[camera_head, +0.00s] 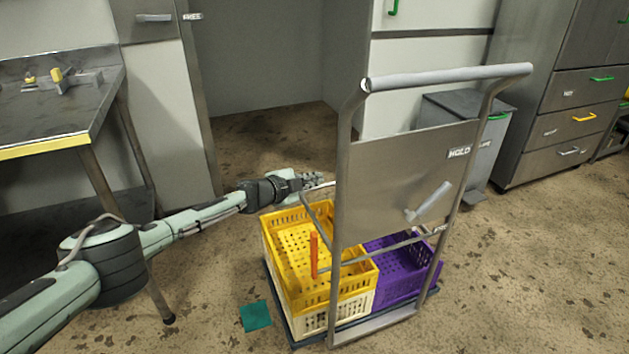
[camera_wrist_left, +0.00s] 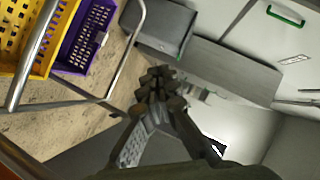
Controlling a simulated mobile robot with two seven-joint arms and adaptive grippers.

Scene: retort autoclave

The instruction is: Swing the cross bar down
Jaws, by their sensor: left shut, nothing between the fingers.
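A cart with a tall grey handle frame (camera_head: 345,165) stands in the middle of the head view. A thin metal bar (camera_head: 380,255) crosses low over its crates; a bent rod (camera_head: 318,218) shows at the left of the frame near my gripper. I cannot tell for certain which of these is the cross bar. In the left wrist view a bent metal bar (camera_wrist_left: 131,60) lies to the left of the fingers. My left gripper (camera_head: 318,180) is shut and empty, just left of the frame, above the yellow crate. In the left wrist view its fingertips (camera_wrist_left: 157,85) are together, apart from the bar.
The cart carries a yellow crate (camera_head: 283,222) on a cream crate, and a purple crate (camera_head: 410,268). An orange upright piece (camera_head: 313,255) stands at the yellow crate. A sink counter (camera_head: 60,115) is at left, a grey bin (camera_head: 480,135) behind. A teal patch (camera_head: 255,317) lies on the floor.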

